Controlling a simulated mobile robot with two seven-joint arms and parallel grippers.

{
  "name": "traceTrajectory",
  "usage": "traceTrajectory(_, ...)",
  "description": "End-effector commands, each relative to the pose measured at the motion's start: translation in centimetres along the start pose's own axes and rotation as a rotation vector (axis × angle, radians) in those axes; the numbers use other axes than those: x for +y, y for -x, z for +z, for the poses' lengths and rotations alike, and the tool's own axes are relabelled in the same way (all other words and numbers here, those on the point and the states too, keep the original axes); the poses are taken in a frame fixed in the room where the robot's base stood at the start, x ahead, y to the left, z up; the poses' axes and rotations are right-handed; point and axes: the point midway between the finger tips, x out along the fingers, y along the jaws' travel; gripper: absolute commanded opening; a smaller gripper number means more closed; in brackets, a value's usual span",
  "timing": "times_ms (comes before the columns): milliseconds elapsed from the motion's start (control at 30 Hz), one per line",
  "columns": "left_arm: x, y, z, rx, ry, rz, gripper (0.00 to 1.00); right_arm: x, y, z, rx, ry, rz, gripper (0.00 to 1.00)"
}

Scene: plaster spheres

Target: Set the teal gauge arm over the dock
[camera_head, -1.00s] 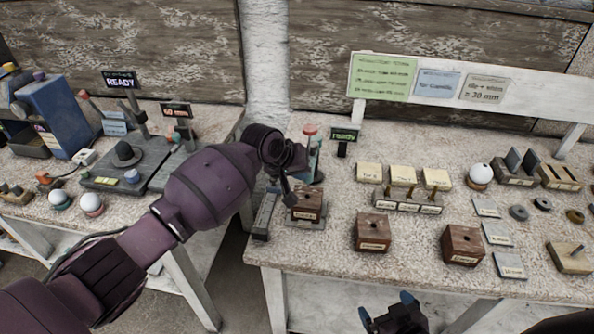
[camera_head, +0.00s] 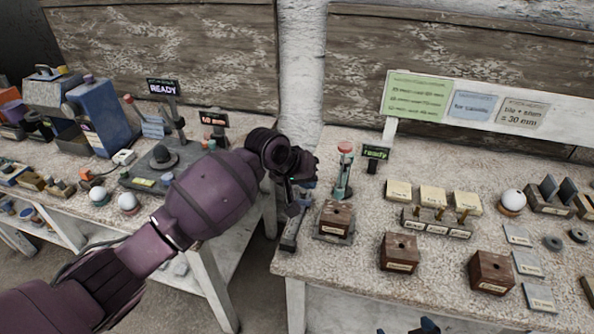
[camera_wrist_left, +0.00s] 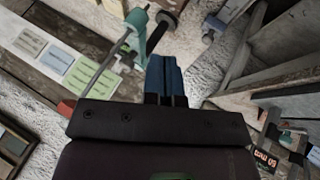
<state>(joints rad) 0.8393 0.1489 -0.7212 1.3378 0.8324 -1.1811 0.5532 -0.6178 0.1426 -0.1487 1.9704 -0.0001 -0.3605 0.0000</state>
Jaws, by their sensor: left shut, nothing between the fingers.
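The teal gauge stand (camera_head: 343,172) with a red top is upright at the left end of the right-hand bench in the head view. Its teal arm (camera_wrist_left: 137,28) and a grey rod show in the left wrist view. A dark wooden block (camera_head: 336,217) sits on a grey plate just in front of the stand; I cannot tell whether this is the dock. My left gripper (camera_head: 303,182) is left of the stand, apart from it. Its blue fingers (camera_wrist_left: 164,62) are shut and empty. My right gripper (camera_head: 408,328) is mostly cut off at the bottom edge; its tips look apart.
A small sign (camera_head: 375,153) reads "ready". Two more wooden blocks (camera_head: 398,252) (camera_head: 491,272), a pegged rack (camera_head: 437,222), and a white ball (camera_head: 513,200) stand to the right. A gap separates the left bench (camera_head: 215,262) from the right bench (camera_head: 310,272).

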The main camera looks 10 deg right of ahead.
Motion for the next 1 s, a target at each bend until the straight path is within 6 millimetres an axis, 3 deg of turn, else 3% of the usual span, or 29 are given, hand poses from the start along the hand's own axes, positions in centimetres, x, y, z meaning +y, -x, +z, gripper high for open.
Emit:
traceTrajectory(200,0.0,3.1,0.1,0.002,0.0,-0.002,0.0,0.0,-0.1,-0.1,0.004,0.004,-0.001,1.0)
traceTrajectory(400,0.0,4.6,0.1,0.0,0.001,-0.003,0.0,0.0,-0.3,-0.4,0.01,0.004,-0.002,1.0)
traceTrajectory(1000,0.1,4.9,0.1,0.001,-0.012,-0.002,0.0,-0.2,-0.3,-0.6,0.013,-0.003,-0.003,1.0)
